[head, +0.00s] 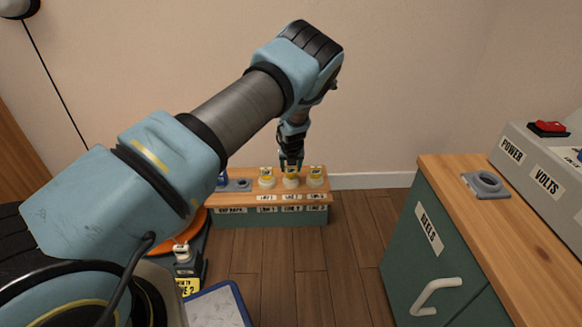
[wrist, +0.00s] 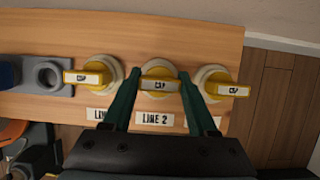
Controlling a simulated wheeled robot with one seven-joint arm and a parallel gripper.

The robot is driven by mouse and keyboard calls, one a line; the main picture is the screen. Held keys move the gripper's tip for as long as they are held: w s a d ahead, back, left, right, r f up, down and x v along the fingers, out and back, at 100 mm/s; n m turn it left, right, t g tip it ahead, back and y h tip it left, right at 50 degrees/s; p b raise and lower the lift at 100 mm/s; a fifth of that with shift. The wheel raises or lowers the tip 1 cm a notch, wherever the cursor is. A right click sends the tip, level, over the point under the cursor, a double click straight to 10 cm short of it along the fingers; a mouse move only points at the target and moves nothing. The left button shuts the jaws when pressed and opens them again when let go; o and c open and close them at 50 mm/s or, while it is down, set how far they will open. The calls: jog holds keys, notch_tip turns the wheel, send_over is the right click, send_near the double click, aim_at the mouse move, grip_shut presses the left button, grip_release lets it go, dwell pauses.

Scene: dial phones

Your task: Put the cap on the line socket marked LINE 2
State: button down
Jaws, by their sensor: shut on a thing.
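Three yellow caps marked CAP sit on round cream sockets in a row on a low wooden-topped bench. The middle cap (wrist: 160,84) is on the socket behind the LINE 2 label (wrist: 155,119); this cap also shows in the head view (head: 291,180). My gripper (wrist: 158,76) reaches down over it, one finger on each side, shut on its handle. The left cap (wrist: 88,77) and right cap (wrist: 225,89) stand close outside my fingers. Whether the middle cap is fully seated cannot be told.
The grey cap rack (head: 238,185) and a blue object (head: 222,181) are at the bench's left end. An orange item (head: 181,238) is near the floor at left. A green cabinet (head: 433,245) with a wooden top stands at right. Floor between is clear.

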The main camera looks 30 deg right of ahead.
jog(key=shift+f, duration=0.4)
jog(key=shift+c, duration=0.5)
grip_release()
jog(key=c, duration=0.3)
jog(key=shift+r, duration=0.15)
notch_tip(320, 180, up, 7)
jog(key=p, duration=0.6)
jog(key=shift+r+p, duration=0.2)
jog(key=shift+p, duration=0.1)
